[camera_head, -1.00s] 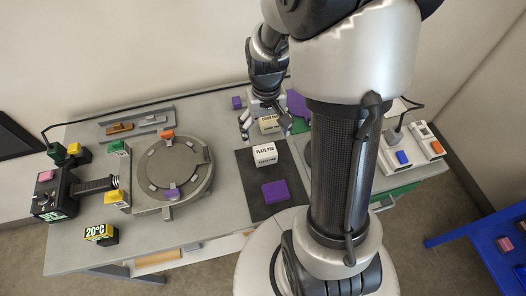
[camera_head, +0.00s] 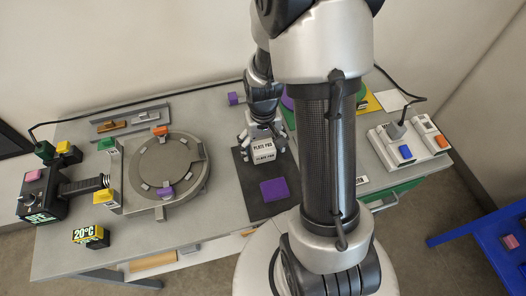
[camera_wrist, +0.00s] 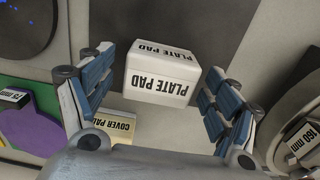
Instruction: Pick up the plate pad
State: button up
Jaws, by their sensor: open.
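The plate pad (camera_head: 263,152) is a small white block with black lettering, standing on the dark mat (camera_head: 246,190) in the head view. In the wrist view the plate pad (camera_wrist: 160,76) sits upside down in the picture between the two blue-padded fingers. My gripper (camera_wrist: 155,95) is open, with a gap between each finger and the block. In the head view my gripper (camera_head: 264,138) is right at the block, coming from above and behind. The cover pad (camera_wrist: 117,128), a cream block, shows beside the left finger in the wrist view; it is hidden in the head view.
A purple block (camera_head: 274,190) lies on the mat in front of the plate pad. A round grey fixture (camera_head: 200,182) stands to the left. A white power strip (camera_head: 415,150) lies at the right. A green-and-purple piece (camera_wrist: 35,125) shows in the wrist view.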

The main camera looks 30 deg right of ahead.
aim_at(263, 146)
jog(key=shift+c, duration=0.2)
jog(key=c, duration=1.1)
notch_tip(263, 146, up, 20)
jog(key=p, duration=0.6)
jog(key=o, duration=0.5)
jog(key=shift+c, duration=0.2)
jog(key=c, duration=0.3)
jog(key=shift+c, duration=0.2)
